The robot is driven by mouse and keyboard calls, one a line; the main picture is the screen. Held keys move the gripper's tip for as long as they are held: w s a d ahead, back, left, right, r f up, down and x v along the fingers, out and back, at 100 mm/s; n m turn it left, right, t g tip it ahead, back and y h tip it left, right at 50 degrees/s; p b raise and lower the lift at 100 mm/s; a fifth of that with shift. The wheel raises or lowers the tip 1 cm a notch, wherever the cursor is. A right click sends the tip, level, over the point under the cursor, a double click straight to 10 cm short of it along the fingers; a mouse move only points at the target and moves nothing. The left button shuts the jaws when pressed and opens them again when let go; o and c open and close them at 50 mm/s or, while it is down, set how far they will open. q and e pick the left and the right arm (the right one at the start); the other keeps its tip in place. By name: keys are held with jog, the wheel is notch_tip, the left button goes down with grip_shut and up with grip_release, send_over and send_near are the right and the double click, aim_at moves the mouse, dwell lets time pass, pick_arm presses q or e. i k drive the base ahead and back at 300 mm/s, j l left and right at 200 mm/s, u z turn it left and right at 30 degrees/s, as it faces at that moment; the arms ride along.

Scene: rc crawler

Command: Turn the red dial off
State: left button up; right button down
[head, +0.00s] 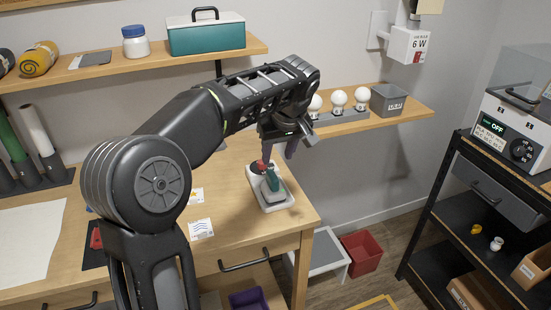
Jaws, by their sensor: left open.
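No part in view reads clearly as a red dial. A small red part (260,165) shows beside a green part (272,179) at a white tray-like unit (277,207) on the desk; I cannot tell whether the red part is a dial. My left gripper (279,150) is open, with its fingers pointing down just above and behind this unit. It appears apart from it, though the arm hides some of the gap. A boxed device (508,135) on the right shelf has a black dial (521,150) and a display reading OFF. My right gripper is out of view.
A wooden shelf (400,118) holds white bulbs (338,101) and a grey bin (389,100) behind my gripper. A wall box (408,45) reads 6 W. Cards (201,229) and a paper sheet (30,240) lie on the desk. A red bin (361,252) stands on the floor.

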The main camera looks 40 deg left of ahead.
aim_at(261, 166)
jog(key=u, duration=1.3)
